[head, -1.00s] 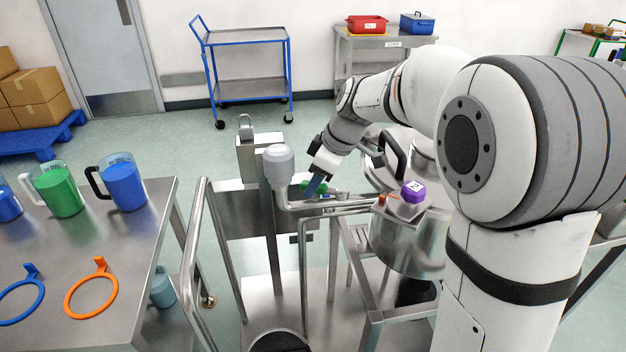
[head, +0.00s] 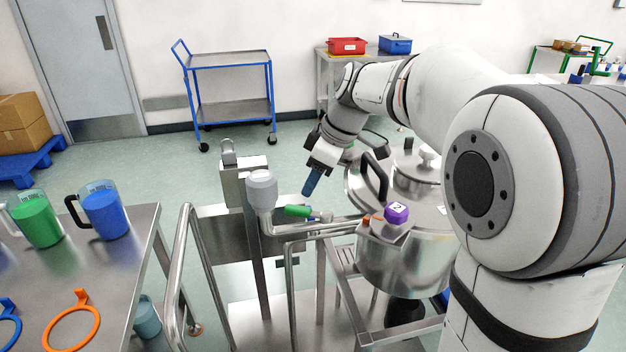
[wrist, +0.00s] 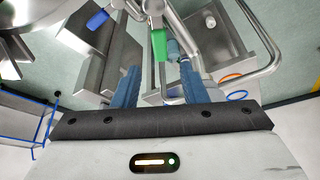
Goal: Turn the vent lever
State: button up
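A green lever handle (head: 297,211) sits on the steel pipework beside the vessel. It also shows in the wrist view (wrist: 159,44), lined up between my fingers but beyond their tips. The frames do not label any lever as the vent lever. My gripper (head: 310,188) has blue fingers pointing down, just above and to the right of the green handle, seemingly apart from it. In the wrist view its two fingers (wrist: 157,72) are spread with nothing held between them. A blue handle (wrist: 97,20) shows at the upper left of the wrist view.
A steel vessel (head: 395,260) with a lid stands right of the pipework. A purple numbered block (head: 397,212) and a small orange part (head: 366,221) sit near its rim. A grey-capped bent pipe (head: 262,187) rises left of the lever. A steel table (head: 135,250) with jugs is at left.

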aim_at(308, 213)
jog(key=shift+w+r+p, duration=0.15)
jog(key=shift+r+p, duration=0.05)
jog(key=shift+p, duration=0.1)
jog(key=shift+c, duration=0.8)
jog(key=w+r+m+p, duration=0.1)
jog(key=w+m+p, duration=0.1)
jog(key=w+m+g+p, duration=0.1)
jog(key=m+p, duration=0.1)
jog(key=w+r+m+g+h+p, duration=0.1)
jog(key=w+m+p, duration=0.1)
jog(key=p, duration=0.1)
jog(key=shift+w+a+r+m, duration=0.1)
jog(key=shift+w+r+m, duration=0.2)
jog(key=shift+m, duration=0.1)
jog(key=c, duration=0.6)
jog(key=w+m+g+p, duration=0.1)
jog(key=m+p, duration=0.1)
jog(key=w+m+g+h+p, duration=0.1)
jog(key=w+m+p, duration=0.1)
jog(key=m, duration=0.1)
jog(key=w+m+p, duration=0.2)
jog(key=m+p, duration=0.1)
jog(key=shift+g, duration=0.4)
grip_shut()
jog(key=s+a+f+m+g+p, duration=0.1)
jog(key=s+a+f+m+p, duration=0.1)
jog(key=s+f, duration=0.4)
jog(key=shift+s+f+m+h+p, duration=0.15)
jog(key=shift+f+m+h+p, duration=0.25)
jog(key=shift+f+p, duration=1.3)
